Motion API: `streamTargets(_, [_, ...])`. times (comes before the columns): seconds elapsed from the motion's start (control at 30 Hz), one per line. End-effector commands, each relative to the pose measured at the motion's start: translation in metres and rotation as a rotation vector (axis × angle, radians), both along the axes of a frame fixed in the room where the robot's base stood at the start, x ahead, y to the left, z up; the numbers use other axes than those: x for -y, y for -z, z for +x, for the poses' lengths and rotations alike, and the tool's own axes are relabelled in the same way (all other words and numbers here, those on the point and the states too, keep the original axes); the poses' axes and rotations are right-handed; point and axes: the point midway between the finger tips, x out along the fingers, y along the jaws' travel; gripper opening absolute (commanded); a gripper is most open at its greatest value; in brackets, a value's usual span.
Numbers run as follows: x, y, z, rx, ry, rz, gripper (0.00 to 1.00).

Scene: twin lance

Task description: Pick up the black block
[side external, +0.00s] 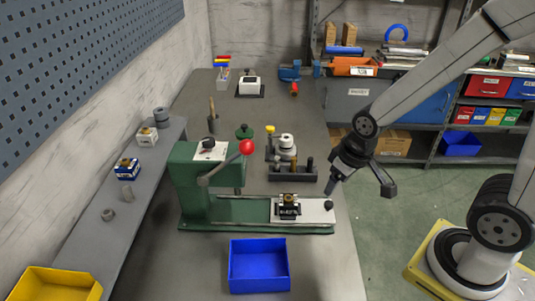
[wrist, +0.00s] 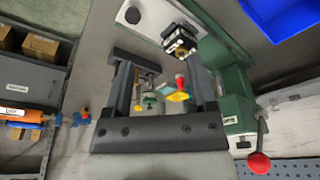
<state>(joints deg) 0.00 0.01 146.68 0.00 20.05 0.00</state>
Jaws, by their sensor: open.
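The black block (side external: 288,211) sits on the light plate (side external: 316,211) of the green machine (side external: 230,212), with a brass-coloured part on its top. In the wrist view the black block (wrist: 180,44) shows at the upper middle, beyond the right fingertip, with a pale label on its side. My gripper (side external: 360,186) is to the right of the block and higher, apart from it. In the wrist view my gripper (wrist: 160,62) has its two dark fingers spread, with nothing held between them.
A red-knobbed lever (side external: 246,147) stands up from the machine, left of the block. A dark holder (side external: 290,173) with upright pieces stands behind the block. A blue bin (side external: 259,266) is in front of the machine. The bench to the bin's right is clear.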

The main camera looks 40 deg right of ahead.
Motion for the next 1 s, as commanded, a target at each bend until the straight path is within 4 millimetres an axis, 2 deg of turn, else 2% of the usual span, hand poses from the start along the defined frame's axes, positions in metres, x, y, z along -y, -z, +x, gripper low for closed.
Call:
streamTargets(0.33, [0.0,0.0,0.0,0.0,0.0,0.0,0.73])
streamTargets(0.37, [0.0,0.0,0.0,0.0,0.0,0.0,0.79])
streamTargets(0.4, [0.0,0.0,0.0,0.0,0.0,0.0,0.92])
streamTargets(0.43, [0.0,0.0,0.0,0.0,0.0,0.0,1.0])
streamTargets(0.77, [0.0,0.002,-0.001,-0.011,0.015,0.008,1.0])
streamTargets(1.0, [0.002,0.017,-0.012,-0.114,0.154,0.079,1.0])
